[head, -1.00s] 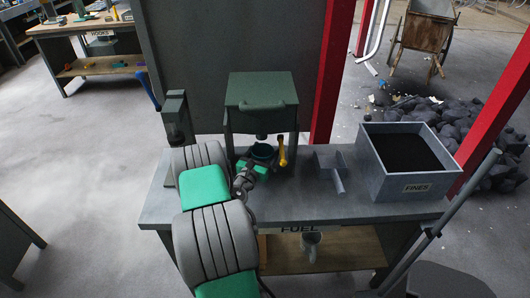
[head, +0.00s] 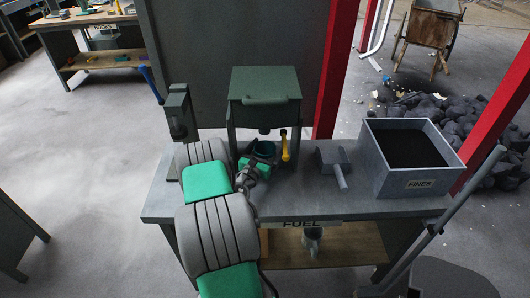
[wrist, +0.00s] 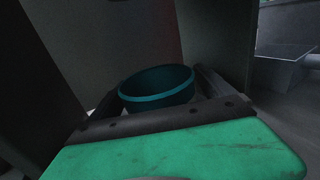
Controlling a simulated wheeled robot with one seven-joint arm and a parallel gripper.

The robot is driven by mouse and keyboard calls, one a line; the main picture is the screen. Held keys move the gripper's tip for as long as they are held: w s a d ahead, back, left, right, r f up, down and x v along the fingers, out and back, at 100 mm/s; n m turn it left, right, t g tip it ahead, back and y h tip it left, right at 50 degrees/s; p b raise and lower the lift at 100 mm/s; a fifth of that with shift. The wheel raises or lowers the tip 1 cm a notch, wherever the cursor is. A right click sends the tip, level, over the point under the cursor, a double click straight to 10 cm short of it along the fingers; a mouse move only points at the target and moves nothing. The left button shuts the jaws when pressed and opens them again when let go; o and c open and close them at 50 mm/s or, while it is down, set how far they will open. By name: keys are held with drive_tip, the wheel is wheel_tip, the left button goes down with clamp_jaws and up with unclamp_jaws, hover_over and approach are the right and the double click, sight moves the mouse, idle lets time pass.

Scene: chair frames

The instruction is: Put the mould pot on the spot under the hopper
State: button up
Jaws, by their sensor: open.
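The mould pot is a dark teal round cup (head: 265,149). It stands upright on the bench beneath the green hopper (head: 265,84), between the hopper's legs. Whether it is exactly centred on the spot cannot be seen, as the spot is hidden. In the wrist view the pot (wrist: 157,90) shows its open rim just beyond my green palm. My gripper (head: 258,157) is open at the near side of the pot. Its fingers (wrist: 158,93) lie one on each side of the pot, with a small gap visible at the right. The pot's base is hidden.
A yellow-handled lever (head: 285,146) hangs close to the right of the pot. A grey scoop (head: 334,160) and a box labelled FINES (head: 412,185) stand farther right on the bench (head: 290,206). The hopper's legs leave little side room. The bench front is clear.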

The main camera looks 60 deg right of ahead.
drive_tip(key=a+b, duration=0.3)
drive_tip(key=a, duration=0.7)
drive_tip(key=shift+a, duration=0.3)
drive_tip(key=shift+s+a+r+b, duration=0.15)
drive_tip(key=shift+a+b, duration=0.3)
drive_tip(key=shift+a, duration=0.3)
